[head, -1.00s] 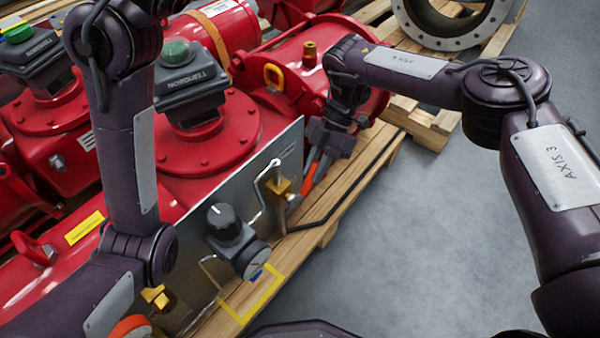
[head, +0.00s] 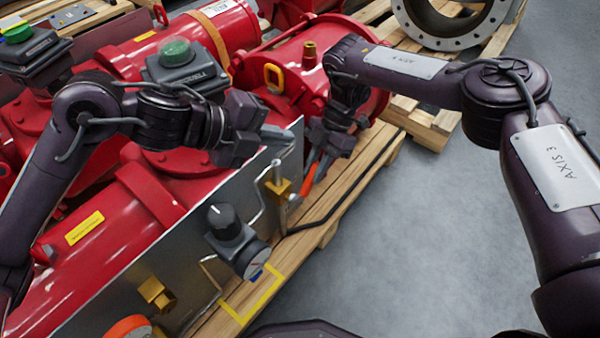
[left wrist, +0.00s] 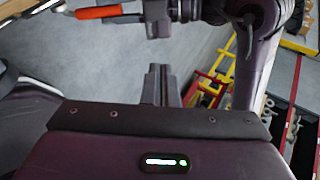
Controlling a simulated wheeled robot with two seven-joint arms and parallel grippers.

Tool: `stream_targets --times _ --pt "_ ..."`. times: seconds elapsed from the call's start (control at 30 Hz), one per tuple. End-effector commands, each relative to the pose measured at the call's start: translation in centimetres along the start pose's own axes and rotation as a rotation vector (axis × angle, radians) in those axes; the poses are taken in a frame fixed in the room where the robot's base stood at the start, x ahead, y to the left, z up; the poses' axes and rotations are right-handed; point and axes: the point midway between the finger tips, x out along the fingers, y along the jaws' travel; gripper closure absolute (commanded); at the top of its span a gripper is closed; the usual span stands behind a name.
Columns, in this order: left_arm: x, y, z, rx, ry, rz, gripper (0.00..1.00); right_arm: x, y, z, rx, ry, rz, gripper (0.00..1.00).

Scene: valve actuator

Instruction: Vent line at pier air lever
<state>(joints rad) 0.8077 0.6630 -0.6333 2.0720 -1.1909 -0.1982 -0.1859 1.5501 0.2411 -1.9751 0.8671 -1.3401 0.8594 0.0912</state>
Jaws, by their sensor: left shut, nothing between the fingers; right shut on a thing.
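An orange-handled lever (head: 308,180) slants beside a brass valve (head: 280,188) at the right edge of the grey panel (head: 125,262). My right gripper (head: 314,157) is shut at the lever's upper end. In the left wrist view the orange handle (left wrist: 98,12) lies at the top, with my right gripper (left wrist: 150,18) at its right end. My left gripper (head: 286,136) is shut and empty, above the brass valve and left of my right gripper.
A black regulator knob (head: 223,218) with a gauge (head: 256,260) stands on the panel's front. A brass fitting (head: 155,293) is lower left. Red actuators (head: 195,152) fill the space behind, on a wooden pallet (head: 345,190). The grey floor at right is clear.

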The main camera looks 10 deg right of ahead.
Motion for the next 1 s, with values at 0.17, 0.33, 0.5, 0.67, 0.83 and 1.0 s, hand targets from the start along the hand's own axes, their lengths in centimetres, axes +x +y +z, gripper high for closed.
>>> stream_targets --times 0.17,0.33,0.5,0.67,0.83,1.0 --pt "-0.1 6.8 1.4 0.002 -0.073 0.175 1.0 -0.3 0.2 0.0 -0.001 -0.002 0.007 1.0" --pt "0.5 8.5 1.7 0.003 -0.09 0.217 1.0 -0.3 0.2 0.0 -0.001 -0.001 0.008 1.0" --pt "3.2 9.1 1.8 0.001 -0.085 0.216 1.0 -0.3 0.2 0.0 -0.001 -0.001 0.008 1.0" --pt "6.6 9.7 2.1 0.001 -0.085 0.214 1.0 -0.3 0.2 0.0 -0.001 -0.001 0.008 1.0" --pt "10.0 10.4 2.4 0.001 -0.086 0.214 1.0 -0.3 0.2 0.0 -0.002 -0.001 0.009 1.0" --pt "12.3 10.3 2.7 0.003 -0.087 0.213 1.0 -0.3 0.2 0.0 -0.002 -0.002 0.009 1.0"
